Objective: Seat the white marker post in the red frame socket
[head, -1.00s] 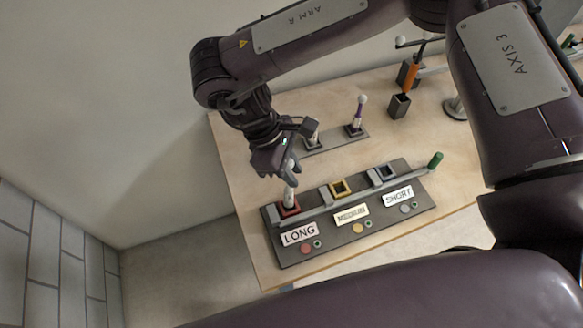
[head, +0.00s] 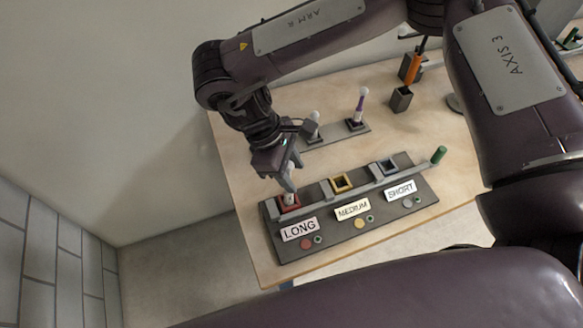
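The white marker post (head: 289,197) stands roughly upright at the red frame socket (head: 282,209), at the left end of the dark board by the LONG label. Its lower end is inside the red frame's outline; how deep it sits is hidden. My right gripper (head: 287,180) comes from above and is shut on the post's upper part, with the fingers close above the socket. The fingers hide the post's top. My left gripper is not in view.
The board also has a yellow frame socket (head: 341,183) and a blue frame socket (head: 388,167). A grey bar with a green handle (head: 438,155) runs along it. Behind, a purple-banded post (head: 360,105) and a white-topped post (head: 315,122) stand on a grey rack.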

